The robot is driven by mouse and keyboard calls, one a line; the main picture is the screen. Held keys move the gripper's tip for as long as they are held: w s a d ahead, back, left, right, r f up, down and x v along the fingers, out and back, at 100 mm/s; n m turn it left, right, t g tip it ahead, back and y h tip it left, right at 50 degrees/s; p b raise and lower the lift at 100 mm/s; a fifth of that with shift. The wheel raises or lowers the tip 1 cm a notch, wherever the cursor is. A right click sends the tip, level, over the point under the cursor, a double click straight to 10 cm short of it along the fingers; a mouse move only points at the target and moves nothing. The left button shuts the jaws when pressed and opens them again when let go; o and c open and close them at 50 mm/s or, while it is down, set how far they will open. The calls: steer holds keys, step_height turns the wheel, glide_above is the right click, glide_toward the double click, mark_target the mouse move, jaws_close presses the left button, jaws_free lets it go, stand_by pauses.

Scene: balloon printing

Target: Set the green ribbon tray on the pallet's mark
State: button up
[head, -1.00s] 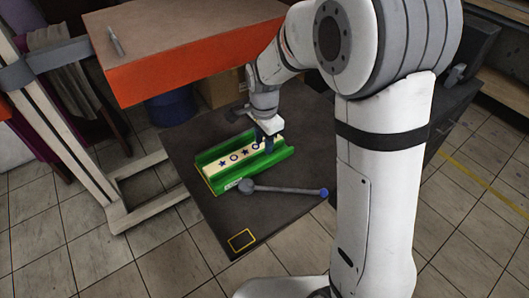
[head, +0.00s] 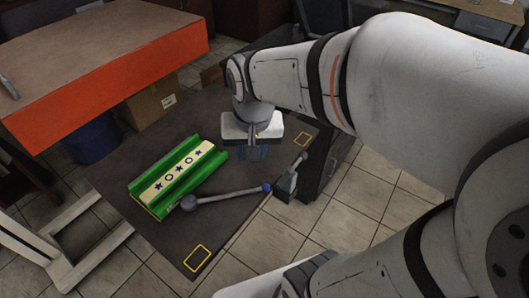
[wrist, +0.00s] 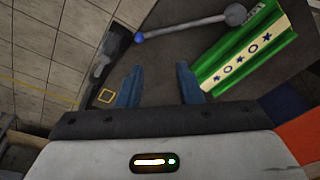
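The green ribbon tray (head: 178,176), a long channel with a cream strip of blue stars and rings, lies on the dark pallet (head: 132,125). A yellow line shows along its left end, but I cannot tell whether it is a mark under the tray. My gripper (head: 252,153) is to the right of the tray and apart from it. In the wrist view my gripper (wrist: 158,70) has its blue fingers spread with nothing between them. The tray (wrist: 245,55) is at the upper right there.
A grey rod (head: 228,193) with a ball end lies beside the tray. Yellow outlines sit at the pallet's front corner (head: 198,257) and right corner (head: 304,140). A dark clamp-like object (head: 288,182) is at the right edge. An orange-sided table (head: 130,85) overhangs at the left.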

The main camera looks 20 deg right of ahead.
steer(key=s+d+n, duration=0.1)
steer(key=s+n, duration=0.1)
steer(key=s, duration=0.1)
steer(key=s+d, duration=0.1)
steer(key=s, duration=0.1)
steer(key=shift+s+d+f+n+t, duration=0.1)
steer(key=shift+s+d+n+t, duration=0.05)
steer(key=shift+d+n+t, duration=0.2)
steer(key=shift+a, duration=0.15)
